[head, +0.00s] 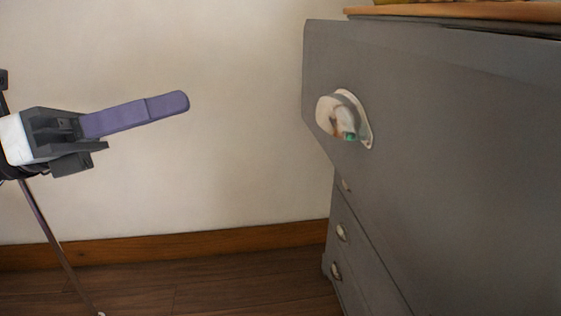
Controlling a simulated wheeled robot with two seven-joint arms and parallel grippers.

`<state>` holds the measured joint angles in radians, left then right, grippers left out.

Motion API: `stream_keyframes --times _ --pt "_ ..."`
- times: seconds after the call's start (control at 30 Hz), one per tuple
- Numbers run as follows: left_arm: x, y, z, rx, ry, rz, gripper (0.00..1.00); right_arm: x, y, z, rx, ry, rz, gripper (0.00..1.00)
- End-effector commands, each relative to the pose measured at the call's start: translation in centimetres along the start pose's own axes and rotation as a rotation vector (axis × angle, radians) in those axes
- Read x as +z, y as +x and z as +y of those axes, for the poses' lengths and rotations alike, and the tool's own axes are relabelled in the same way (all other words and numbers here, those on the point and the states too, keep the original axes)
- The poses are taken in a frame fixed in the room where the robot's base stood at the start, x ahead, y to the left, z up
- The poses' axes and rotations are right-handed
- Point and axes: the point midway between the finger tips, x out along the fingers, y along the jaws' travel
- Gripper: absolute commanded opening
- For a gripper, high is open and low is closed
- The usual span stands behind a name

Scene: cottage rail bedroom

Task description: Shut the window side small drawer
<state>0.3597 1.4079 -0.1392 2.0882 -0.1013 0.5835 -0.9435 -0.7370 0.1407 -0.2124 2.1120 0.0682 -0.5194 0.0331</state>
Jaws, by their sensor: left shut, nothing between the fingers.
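A grey drawer front (440,130) with a pale cup-shaped handle (345,117) fills the right of the head view. It stands out from the grey chest, past the lower drawer fronts, so this drawer is open. Its inside is hidden. I cannot tell from this view which side the window is on. My left gripper (182,101) is at the left, level with the handle and well apart from it. Its purple fingers are shut together and empty, pointing right toward the drawer. My right gripper is not in view.
Lower drawers with small cup handles (341,233) lie flush below. The wooden chest top (460,11) shows at the upper right. A plain cream wall (230,180) with a brown skirting board (200,244) stands behind. The space between gripper and drawer is clear.

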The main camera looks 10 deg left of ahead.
Motion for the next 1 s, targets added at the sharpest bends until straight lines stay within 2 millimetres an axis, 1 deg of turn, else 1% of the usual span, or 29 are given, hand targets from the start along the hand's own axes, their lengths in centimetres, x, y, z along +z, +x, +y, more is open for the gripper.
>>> stream_keyframes --times 0.03,0.1,0.2,0.27,0.37,0.57,0.67,1.0 --pt "-0.8 -0.4 -1.5 -0.020 0.128 0.063 0.00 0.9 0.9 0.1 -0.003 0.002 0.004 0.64" --pt "-1.0 -0.7 -3.2 -0.042 0.254 0.126 0.00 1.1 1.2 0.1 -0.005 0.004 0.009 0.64" --pt "-1.2 -1.0 -4.7 -0.061 0.363 0.181 0.00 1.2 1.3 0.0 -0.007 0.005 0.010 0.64" --pt "-1.2 -1.0 -5.2 -0.068 0.393 0.198 0.00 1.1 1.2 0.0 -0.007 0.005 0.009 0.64" --pt "-1.1 -0.7 -5.5 -0.072 0.406 0.206 0.00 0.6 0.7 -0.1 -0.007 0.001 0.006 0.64" --pt "-0.9 1.1 -5.8 -0.075 0.402 0.202 0.00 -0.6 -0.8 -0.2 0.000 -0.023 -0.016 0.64" --pt "-1.0 2.4 -5.9 -0.076 0.402 0.199 0.00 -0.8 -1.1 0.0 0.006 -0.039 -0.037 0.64" --pt "-2.4 7.4 -5.9 -0.075 0.402 0.199 0.00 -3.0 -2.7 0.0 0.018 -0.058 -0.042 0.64"
